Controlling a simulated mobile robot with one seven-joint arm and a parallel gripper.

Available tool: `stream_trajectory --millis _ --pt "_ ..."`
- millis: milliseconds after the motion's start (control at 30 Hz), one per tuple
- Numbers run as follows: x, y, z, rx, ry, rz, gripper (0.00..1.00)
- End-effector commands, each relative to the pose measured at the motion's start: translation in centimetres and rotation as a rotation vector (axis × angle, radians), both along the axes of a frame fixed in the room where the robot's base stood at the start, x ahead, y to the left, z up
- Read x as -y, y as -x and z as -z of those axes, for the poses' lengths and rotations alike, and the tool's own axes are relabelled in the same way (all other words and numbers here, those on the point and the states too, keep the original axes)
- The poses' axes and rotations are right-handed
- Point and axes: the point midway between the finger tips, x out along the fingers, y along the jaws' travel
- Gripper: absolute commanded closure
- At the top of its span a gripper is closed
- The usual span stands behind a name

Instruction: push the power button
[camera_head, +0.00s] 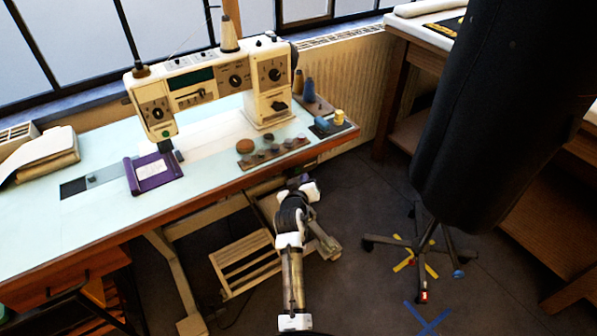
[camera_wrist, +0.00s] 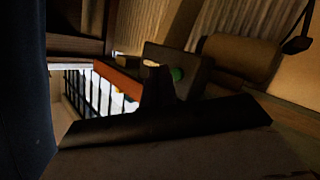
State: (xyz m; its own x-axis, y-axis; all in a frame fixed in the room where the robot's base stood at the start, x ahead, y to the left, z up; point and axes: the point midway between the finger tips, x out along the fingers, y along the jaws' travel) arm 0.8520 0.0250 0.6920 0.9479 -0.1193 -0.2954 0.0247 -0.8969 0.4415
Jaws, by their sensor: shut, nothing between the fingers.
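A dark grey box (camera_wrist: 190,68) shows in the wrist view, upper middle. A small green round part (camera_wrist: 177,74), which looks like the power button, is on it, partly hidden behind my gripper's fingers. My gripper (camera_wrist: 157,74) is shut and empty, a dark silhouette just left of the green part in the picture. I cannot tell whether it touches the box. In the head view my gripper (camera_head: 305,182) is near the front edge of the sewing table, toward its right end. The button is not visible there. The cream sewing machine (camera_head: 206,85) stands on the table.
The pale tabletop (camera_head: 100,218) holds a purple item (camera_head: 153,172), a wooden strip with several small round items (camera_head: 273,152) and thread spools. A black dress form (camera_head: 490,110) on a wheeled stand is on the right. Open floor (camera_head: 365,245) lies between the form and table.

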Motion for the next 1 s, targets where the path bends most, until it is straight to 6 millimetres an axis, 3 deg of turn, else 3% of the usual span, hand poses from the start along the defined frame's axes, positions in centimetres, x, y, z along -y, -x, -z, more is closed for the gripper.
stream_trajectory --millis 1000 --pt "-0.54 -0.73 0.03 -0.001 0.0 0.0 1.0"
